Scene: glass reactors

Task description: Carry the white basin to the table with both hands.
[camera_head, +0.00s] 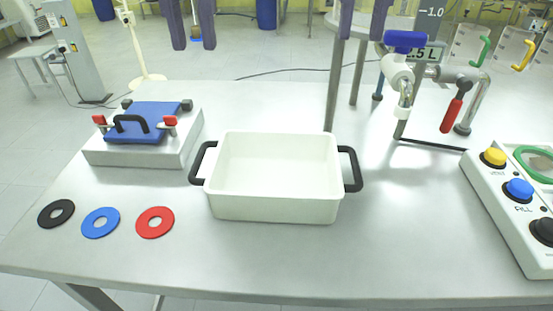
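The white basin (273,208) is a rectangular, empty tub with a black handle on each side. It stands upright on the grey metal table (260,268), near its middle. The left handle (199,162) and the right handle (352,168) are both clear of anything. My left gripper (194,45) hangs at the top of the view, its two fingers apart and nothing between them. My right gripper (360,38) hangs at the top right of centre, also with its fingers apart and empty. Both appear well away from the basin; their upper parts are cut off by the frame.
A white block with a blue clamp plate (143,124) stands left of the basin. Piping with a red-handled valve (452,115) stands at back right. A button panel (518,210) is at the right.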

